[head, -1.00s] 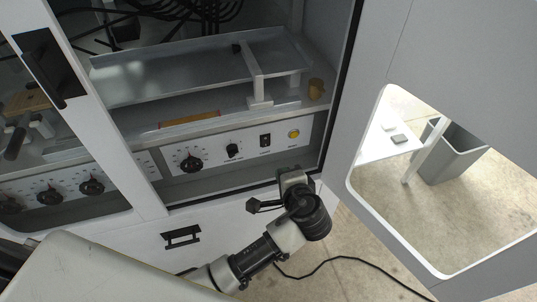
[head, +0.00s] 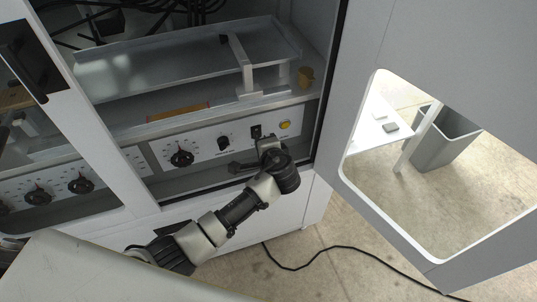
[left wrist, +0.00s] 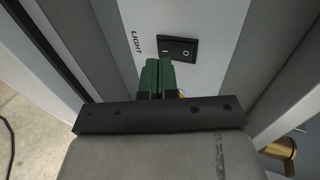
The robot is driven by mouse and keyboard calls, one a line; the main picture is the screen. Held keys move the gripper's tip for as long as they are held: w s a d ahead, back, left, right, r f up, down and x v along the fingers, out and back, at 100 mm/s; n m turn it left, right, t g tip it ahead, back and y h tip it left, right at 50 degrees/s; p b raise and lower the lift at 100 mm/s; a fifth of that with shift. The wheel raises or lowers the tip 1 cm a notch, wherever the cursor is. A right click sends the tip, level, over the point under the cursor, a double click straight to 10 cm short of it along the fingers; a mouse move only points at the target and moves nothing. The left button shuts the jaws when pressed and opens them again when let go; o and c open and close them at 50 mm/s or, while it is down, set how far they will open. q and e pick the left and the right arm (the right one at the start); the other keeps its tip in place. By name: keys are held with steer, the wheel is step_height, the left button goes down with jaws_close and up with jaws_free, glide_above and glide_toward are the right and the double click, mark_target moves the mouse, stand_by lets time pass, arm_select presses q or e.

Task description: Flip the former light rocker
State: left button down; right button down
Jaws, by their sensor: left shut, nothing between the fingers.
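The light rocker (head: 256,131) is a small black switch on the white control panel, left of a yellow button. In the left wrist view the rocker (left wrist: 178,47) shows "I" and "O" marks beside the printed word LIGHT. My left gripper (head: 264,141) is at the panel, just below the rocker in the head view. In the left wrist view its green fingers (left wrist: 159,64) are closed together and empty, with their tips close to the rocker's lower edge. I cannot tell whether they touch it. My right gripper is not in view.
The yellow button (head: 285,125) sits right of the rocker, with a black selector knob (head: 223,143) and a large dial (head: 182,158) to its left. The cabinet frame and the open door (head: 400,50) bound the right side. A metal tray (head: 150,62) lies above the panel.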

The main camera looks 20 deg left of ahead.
mark_target(257, 131)
arm_select(q)
steer(key=shift+w+a+f, duration=0.15)
steer(key=shift+w+a, duration=0.5)
steer(key=shift+w, duration=0.3)
